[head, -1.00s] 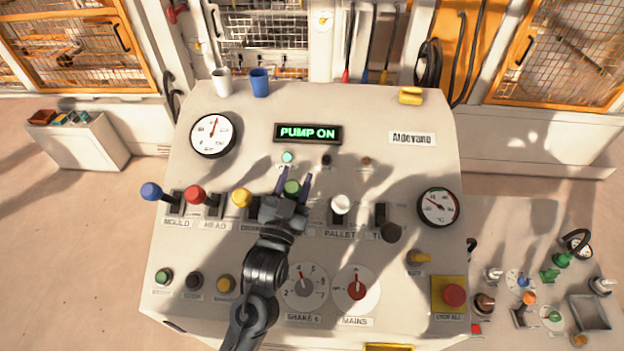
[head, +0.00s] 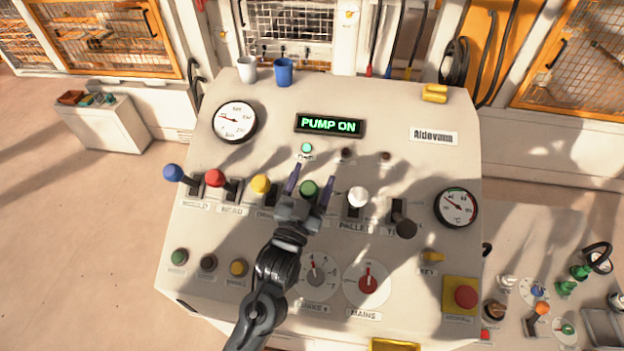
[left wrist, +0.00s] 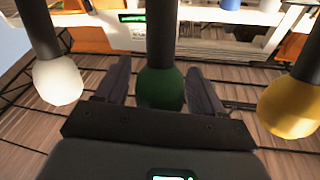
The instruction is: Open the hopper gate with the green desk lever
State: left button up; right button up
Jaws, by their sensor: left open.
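The green desk lever's knob (head: 309,189) stands in the row of levers on the sloping desk. My left gripper (head: 311,184) is open around it, one finger on each side. In the left wrist view the green knob (left wrist: 160,88) sits between the two open fingers (left wrist: 160,85), with a visible gap to the right finger; contact on the left side is unclear. The lever's slot and label are hidden behind my gripper. The hopper gate cannot be made out. My right gripper is not in view.
The yellow-knobbed lever (head: 261,184) and white-knobbed lever (head: 358,197) stand close on either side. Red (head: 215,178), blue (head: 173,173) and dark (head: 406,228) levers share the row. A lit display (head: 330,125) reads PUMP ON. Two cups (head: 283,72) stand on the desk's back edge.

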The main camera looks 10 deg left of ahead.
pick_arm(q)
jog(key=b+v, duration=0.2)
jog(key=v, duration=0.8)
jog(key=shift+s+b, duration=0.35)
jog(key=shift+f, duration=0.15)
